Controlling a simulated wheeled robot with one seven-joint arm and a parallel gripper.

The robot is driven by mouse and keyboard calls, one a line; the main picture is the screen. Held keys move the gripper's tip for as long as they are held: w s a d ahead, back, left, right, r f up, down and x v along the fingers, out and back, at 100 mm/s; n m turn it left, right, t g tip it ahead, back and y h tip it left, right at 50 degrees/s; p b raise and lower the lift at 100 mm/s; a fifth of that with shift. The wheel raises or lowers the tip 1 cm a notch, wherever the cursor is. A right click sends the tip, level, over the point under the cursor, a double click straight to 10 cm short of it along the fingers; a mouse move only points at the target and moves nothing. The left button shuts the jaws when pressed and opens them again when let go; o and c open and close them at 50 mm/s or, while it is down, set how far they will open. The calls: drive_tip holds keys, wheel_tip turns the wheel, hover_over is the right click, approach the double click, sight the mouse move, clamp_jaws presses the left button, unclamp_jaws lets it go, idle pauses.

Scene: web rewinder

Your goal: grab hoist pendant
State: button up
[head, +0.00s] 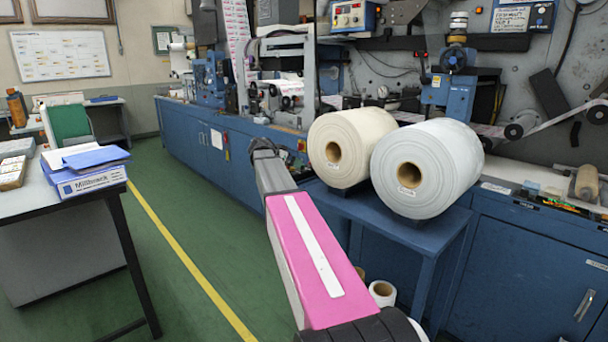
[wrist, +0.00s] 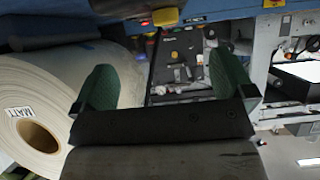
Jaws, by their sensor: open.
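My gripper (wrist: 160,78) is open and empty in the wrist view, its two green fingers spread apart. In the head view my arm reaches forward from the bottom, and its end (head: 262,147) is beside the blue machine, left of the paper rolls. I cannot pick out the hoist pendant for certain in either view. Between and beyond the fingers, the wrist view shows a dark panel or strip with small red and yellow buttons (wrist: 150,45); I cannot tell whether this is part of the machine.
A cream paper roll (head: 350,147) and a white roll (head: 427,168) rest on a blue stand (head: 440,236) right of my arm. A roll end (wrist: 36,135) is close at left in the wrist view. A desk (head: 60,197) stands left; green floor (head: 187,200) between is clear.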

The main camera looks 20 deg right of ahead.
sight(308, 167)
drive_tip(key=x, duration=0.8)
drive_tip(key=shift+s+f, duration=0.1)
drive_tip(key=shift+s, duration=0.05)
drive_tip(key=c, duration=1.2)
drive_tip(key=shift+c, duration=0.2)
